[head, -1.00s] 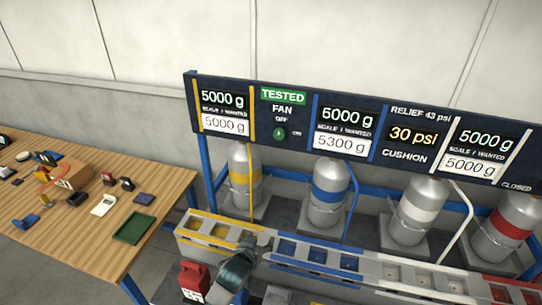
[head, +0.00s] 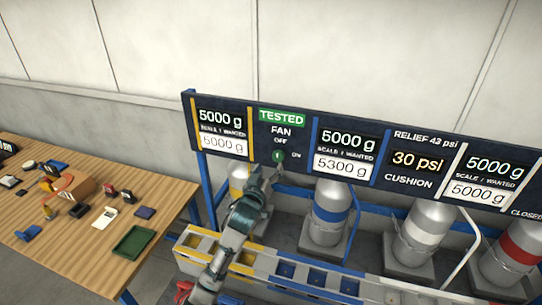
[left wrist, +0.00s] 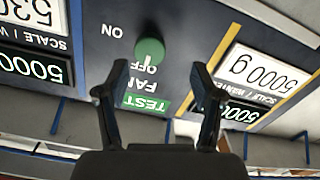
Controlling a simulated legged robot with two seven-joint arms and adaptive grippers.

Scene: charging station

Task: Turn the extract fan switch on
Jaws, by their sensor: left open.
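The fan switch (head: 279,156) is a round green knob on the dark panel, under the FAN label, with OFF above it and ON to its right. Its small pointer mark seems to face OFF. My left gripper (head: 268,174) is raised just below and left of the knob. The left wrist view is upside down and shows the knob (left wrist: 149,52) ahead, between and beyond the fingertips. The left gripper (left wrist: 158,78) is open and empty, and no contact with the knob shows. My right gripper is not in view.
The dark display panel (head: 377,183) spans the station. Gas cylinders, including a blue-banded one (head: 331,210), stand beneath it, behind a rail of coloured trays (head: 318,277). A wooden table (head: 80,250) with small items and a green tray (head: 134,243) is at left.

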